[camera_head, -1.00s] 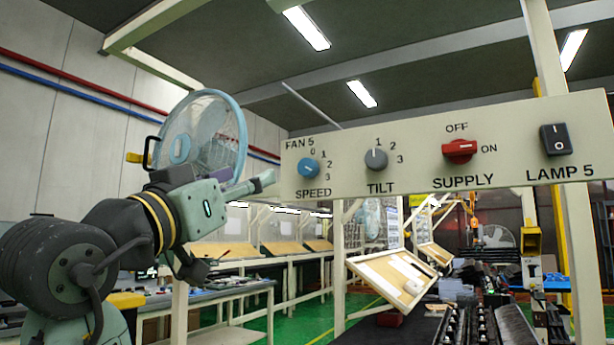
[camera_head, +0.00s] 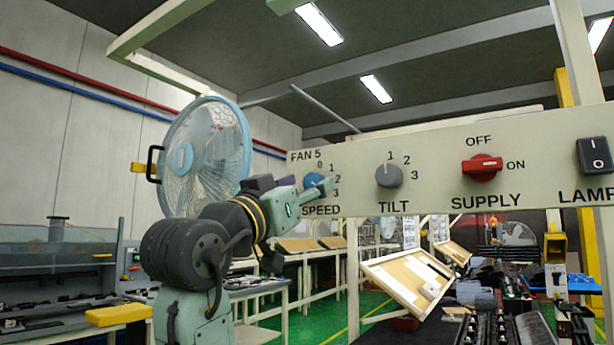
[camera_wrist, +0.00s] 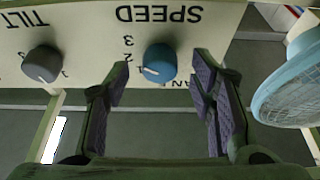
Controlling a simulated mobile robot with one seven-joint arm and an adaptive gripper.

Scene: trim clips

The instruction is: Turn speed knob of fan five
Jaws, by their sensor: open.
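The blue speed knob (camera_head: 314,181) of fan five is at the left end of the beige control panel (camera_head: 440,188), above the word SPEED. In the wrist view the panel is upside down; the blue knob (camera_wrist: 160,62) carries a white mark towards its lower left. My gripper (camera_wrist: 158,78) is open, with one purple-padded finger on each side of the knob and gaps between pads and knob. I cannot tell whether the tips reach past its face. In the head view my gripper (camera_head: 312,190) partly covers the knob and its label.
The grey tilt knob (camera_head: 389,175) is right of the speed knob; it also shows in the wrist view (camera_wrist: 42,63). Farther right are the red supply switch (camera_head: 482,167) and black lamp switch (camera_head: 595,155). The blue fan (camera_head: 205,150) stands left, close behind my arm.

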